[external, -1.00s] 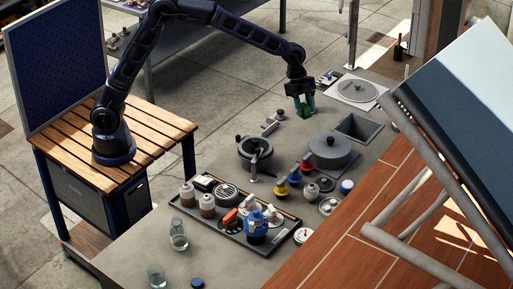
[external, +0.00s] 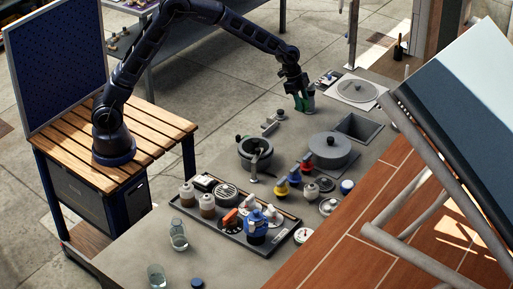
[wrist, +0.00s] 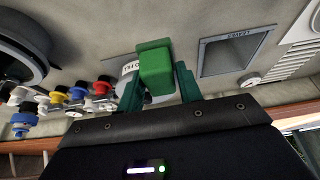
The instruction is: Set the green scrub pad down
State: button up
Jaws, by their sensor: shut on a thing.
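The green scrub pad (wrist: 156,68) is held between the two dark green fingers of my gripper (wrist: 157,85) in the wrist view. In the external view my gripper (external: 304,102) is at the far part of the grey counter (external: 225,150), left of the square recess, and the green pad shows only as a small patch between its fingers. My gripper is shut on the pad. I cannot tell whether the pad touches the counter.
A square recess (external: 359,127) and a round grey lidded pot (external: 331,148) are right of my gripper. A dark round housing (external: 254,152) is nearer. A black tray (external: 240,236) holds several bottles and parts. A round white lid (external: 357,90) lies behind. Bare counter lies around my gripper.

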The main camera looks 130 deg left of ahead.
notch_tip(320, 180, down, 12)
jog(key=shift+r, duration=0.15)
dwell(0.4)
jog(key=o, duration=1)
jog(key=v, duration=1.2)
